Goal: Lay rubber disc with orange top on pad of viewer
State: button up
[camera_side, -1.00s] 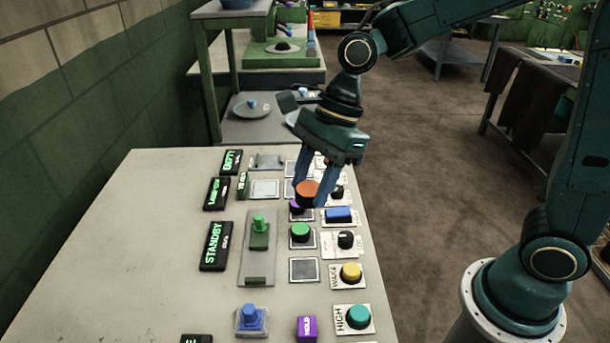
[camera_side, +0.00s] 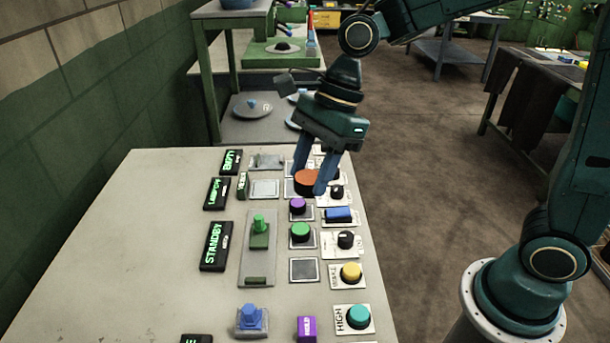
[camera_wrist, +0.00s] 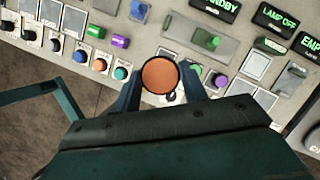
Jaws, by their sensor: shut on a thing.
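The rubber disc with orange top (camera_side: 307,177) has a dark side and is held level between the fingertips of my gripper (camera_side: 312,184). It is above the board, over the far part of the button column. In the wrist view the orange top (camera_wrist: 160,75) faces the camera between both fingers. I cannot read a viewer label for certain. A small green label (camera_side: 241,184) stands beside a pale square pad (camera_side: 265,188), left of my gripper. A pad in the column under the disc is partly hidden by it and my fingers.
A purple-topped disc (camera_side: 297,204) and a green-topped disc (camera_side: 300,230) stand just nearer than my gripper. A bare dark pad (camera_side: 303,269) lies nearer. A blue switch (camera_side: 339,215) and knobs are at the right. The board's left side is clear.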

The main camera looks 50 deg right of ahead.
jog(key=shift+w+d, duration=0.1)
jog(key=shift+w, duration=0.6)
jog(key=w+d+f, duration=0.3)
jog(key=w, duration=0.8)
send_over(262, 190)
jog(key=d, duration=0.2)
notch_tip(262, 190, down, 8)
jog(key=shift+n, duration=0.3)
jog(key=shift+s+a+f, duration=0.1)
jog(key=shift+a+f, duration=0.05)
jog(key=shift+f, duration=1.95)
jog(key=shift+a+f, duration=0.15)
jog(key=shift+f, duration=1.9)
jog(key=shift+f, duration=0.1)
jog(key=o, duration=1)
jog(key=shift+c, duration=0.2)
